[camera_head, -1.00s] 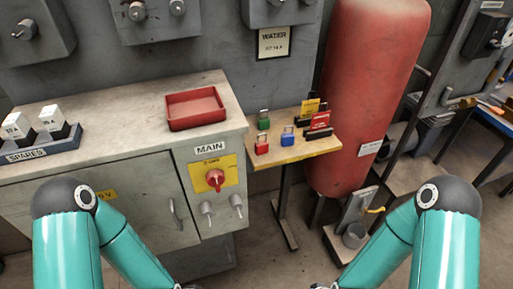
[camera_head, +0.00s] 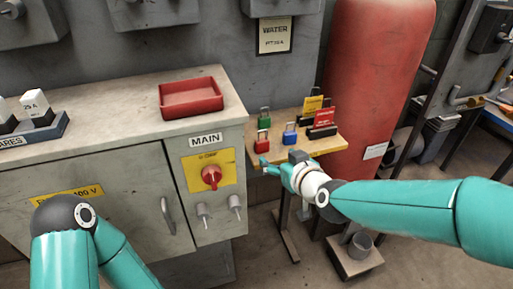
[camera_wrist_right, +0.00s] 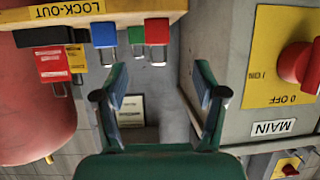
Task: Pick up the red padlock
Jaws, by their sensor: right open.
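The red padlock (camera_head: 262,142) stands upright on the small wooden shelf, at its left front. In the right wrist view, which is upside down, the red padlock (camera_wrist_right: 157,31) is just beyond the fingertips, with its shackle between their lines. My right gripper (camera_head: 265,167) is at the shelf's front edge, close to the red padlock. Its two fingers (camera_wrist_right: 160,70) are spread apart with nothing between them. A green padlock (camera_head: 264,119) stands behind the red one and a blue padlock (camera_head: 290,135) to its right. My left gripper is out of view.
The shelf (camera_head: 326,145) also holds a dark rack with yellow and red tags (camera_head: 322,118). A grey cabinet (camera_head: 140,210) with a red rotary switch (camera_head: 211,177) and a red tray (camera_head: 191,97) stands left. A red tank (camera_head: 376,70) stands right, behind the shelf.

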